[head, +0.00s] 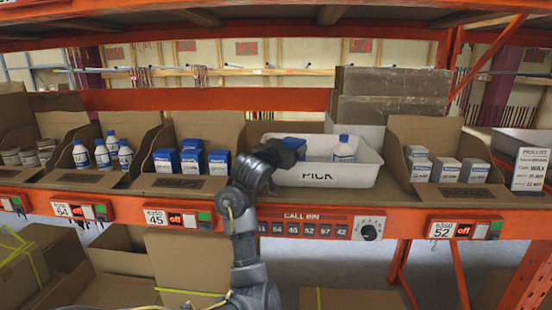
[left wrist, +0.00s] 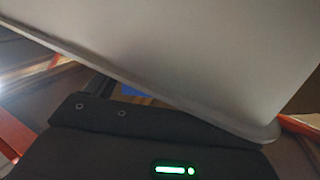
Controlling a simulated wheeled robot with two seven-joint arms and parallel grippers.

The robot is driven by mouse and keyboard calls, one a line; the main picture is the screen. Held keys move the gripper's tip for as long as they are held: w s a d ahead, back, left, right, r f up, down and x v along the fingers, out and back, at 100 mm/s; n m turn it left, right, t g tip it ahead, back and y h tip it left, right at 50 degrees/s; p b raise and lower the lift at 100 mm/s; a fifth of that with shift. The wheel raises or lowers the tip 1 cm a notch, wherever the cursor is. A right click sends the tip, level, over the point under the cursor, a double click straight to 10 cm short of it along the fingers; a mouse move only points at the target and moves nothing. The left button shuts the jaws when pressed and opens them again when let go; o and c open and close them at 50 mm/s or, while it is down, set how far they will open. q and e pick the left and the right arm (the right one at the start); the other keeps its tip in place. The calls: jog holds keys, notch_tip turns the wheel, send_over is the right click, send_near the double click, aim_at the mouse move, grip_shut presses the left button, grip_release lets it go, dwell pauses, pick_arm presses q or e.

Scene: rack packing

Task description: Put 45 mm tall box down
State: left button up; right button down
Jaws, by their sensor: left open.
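A white tray marked PICK (head: 352,175) stands on the orange shelf. In it are a blue box (head: 294,143), partly hidden, and a white bottle with a blue label (head: 343,149). My left gripper (head: 279,155) is open at the tray's left end, right beside the blue box; I cannot tell if they touch. In the left wrist view, a large pale grey surface fills most of the picture and hides the fingertips; a sliver of blue (left wrist: 132,91) shows under its edge. Similar blue-and-white boxes (head: 191,160) stand in a cardboard bin above the 45 label. My right gripper is not in view.
Cardboard bins hold bottles (head: 103,152) at left and white-grey boxes (head: 446,168) at right. An orange rail (head: 270,219) with labels and buttons runs along the shelf front.

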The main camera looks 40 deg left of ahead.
pick_arm(q)
jog(key=v, duration=0.1)
jog(key=p+v, duration=0.1)
jog(key=v, duration=0.1)
jog(key=r+p+v, duration=0.1)
jog(key=v, duration=0.1)
jog(key=shift+f+v, duration=0.25)
jog(key=shift+v, duration=1)
